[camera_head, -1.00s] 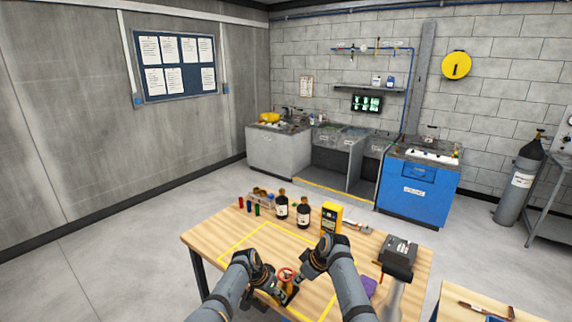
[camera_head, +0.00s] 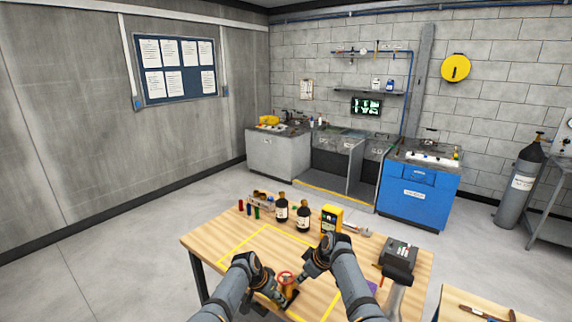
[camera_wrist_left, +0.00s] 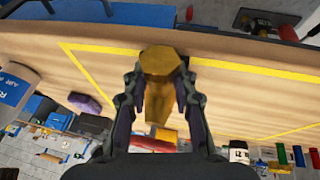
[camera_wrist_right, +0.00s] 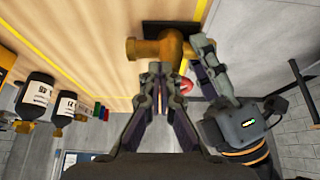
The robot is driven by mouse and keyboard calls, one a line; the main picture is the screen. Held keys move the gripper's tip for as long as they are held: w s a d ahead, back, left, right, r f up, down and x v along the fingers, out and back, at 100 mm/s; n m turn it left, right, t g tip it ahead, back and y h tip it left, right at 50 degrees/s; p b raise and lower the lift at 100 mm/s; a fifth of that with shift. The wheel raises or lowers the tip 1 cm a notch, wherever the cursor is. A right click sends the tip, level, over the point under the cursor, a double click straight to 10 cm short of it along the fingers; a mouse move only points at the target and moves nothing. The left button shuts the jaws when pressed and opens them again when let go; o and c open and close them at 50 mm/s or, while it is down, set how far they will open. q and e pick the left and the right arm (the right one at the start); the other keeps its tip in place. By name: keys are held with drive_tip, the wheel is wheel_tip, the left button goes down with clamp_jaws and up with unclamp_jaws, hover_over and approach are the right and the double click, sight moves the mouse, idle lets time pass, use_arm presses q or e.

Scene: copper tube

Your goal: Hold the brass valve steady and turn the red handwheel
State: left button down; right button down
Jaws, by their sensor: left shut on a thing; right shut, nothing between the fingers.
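The brass valve (camera_head: 290,292) stands on the wooden table inside the yellow outline, with the red handwheel (camera_head: 286,277) on top. My left gripper (camera_head: 278,294) is shut on the brass valve; its fingers lie on both sides of the brass body (camera_wrist_left: 160,65) in the left wrist view. My right gripper (camera_head: 304,275) is shut and empty, just right of the handwheel. In the right wrist view its closed fingertips (camera_wrist_right: 160,72) are close to the valve (camera_wrist_right: 150,48). They hide most of the red handwheel (camera_wrist_right: 187,86) there. I cannot tell whether they touch it.
Two dark bottles (camera_head: 303,215), a yellow meter (camera_head: 331,218) and several coloured vials (camera_head: 249,208) stand along the table's far edge. A dark device (camera_head: 398,257) is at the right. The left part of the yellow outline is clear.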

drive_tip(key=shift+r, duration=0.1)
drive_tip(key=shift+s+d+r, duration=0.1)
drive_tip(key=shift+d+r, duration=0.05)
drive_tip(key=shift+r, duration=1.35)
drive_tip(key=shift+d+r, duration=0.15)
drive_tip(key=shift+r, duration=1.3)
drive_tip(key=s+a+f, duration=0.2)
drive_tip(key=s+f, duration=0.1)
drive_tip(key=f, duration=0.3)
drive_tip(key=shift+a, duration=0.25)
drive_tip(key=shift+w+a, duration=0.1)
drive_tip(key=shift+w, duration=0.15)
drive_tip(key=shift+w, duration=0.15)
